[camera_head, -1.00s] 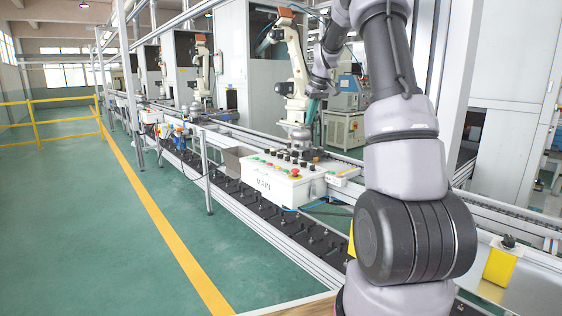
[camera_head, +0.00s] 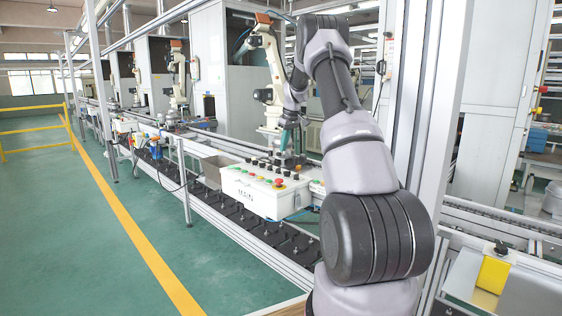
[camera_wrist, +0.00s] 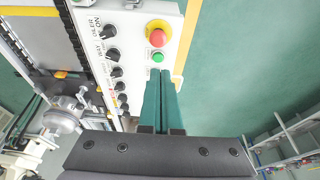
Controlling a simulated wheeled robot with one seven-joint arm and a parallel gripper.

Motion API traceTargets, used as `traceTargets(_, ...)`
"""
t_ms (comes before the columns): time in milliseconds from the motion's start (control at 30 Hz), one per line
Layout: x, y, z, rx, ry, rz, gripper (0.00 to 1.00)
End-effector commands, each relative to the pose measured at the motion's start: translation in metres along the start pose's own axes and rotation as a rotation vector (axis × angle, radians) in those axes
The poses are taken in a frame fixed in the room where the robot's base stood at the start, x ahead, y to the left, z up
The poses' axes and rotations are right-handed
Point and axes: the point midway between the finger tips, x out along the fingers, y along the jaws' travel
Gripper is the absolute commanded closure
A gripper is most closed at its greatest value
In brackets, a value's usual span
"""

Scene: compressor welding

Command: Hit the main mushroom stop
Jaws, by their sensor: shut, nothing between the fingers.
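The main mushroom stop is a red button on a yellow base (camera_wrist: 158,35), on the panel of a white control box. In the head view the stop (camera_head: 278,184) sits at the right front of the box (camera_head: 250,196) marked MAIN. My gripper (camera_wrist: 160,73) has its two green fingers together and empty. In the wrist view the fingertips end just below a small green button (camera_wrist: 157,57), with the stop beyond it. In the head view my gripper (camera_head: 288,139) is above the box's rear; its fingertips are hard to make out.
Black knobs (camera_wrist: 112,55) line the panel beside the stop. A white robot arm (camera_head: 268,75) stands behind the box, and a conveyor line (camera_head: 215,135) runs past it. A grey post (camera_head: 425,110) stands right of my arm. Green floor (camera_head: 80,230) is clear at the left.

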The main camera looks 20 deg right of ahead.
Motion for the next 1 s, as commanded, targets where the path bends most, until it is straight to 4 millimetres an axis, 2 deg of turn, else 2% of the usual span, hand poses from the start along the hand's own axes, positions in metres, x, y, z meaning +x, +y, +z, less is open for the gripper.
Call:
traceTargets(500,0.103,-0.001,0.004,0.002,-0.003,-0.002,1.00)
traceTargets(700,0.124,-0.001,0.010,0.001,-0.002,-0.002,1.00)
traceTargets(1000,0.130,0.000,0.012,0.000,-0.001,0.000,1.00)
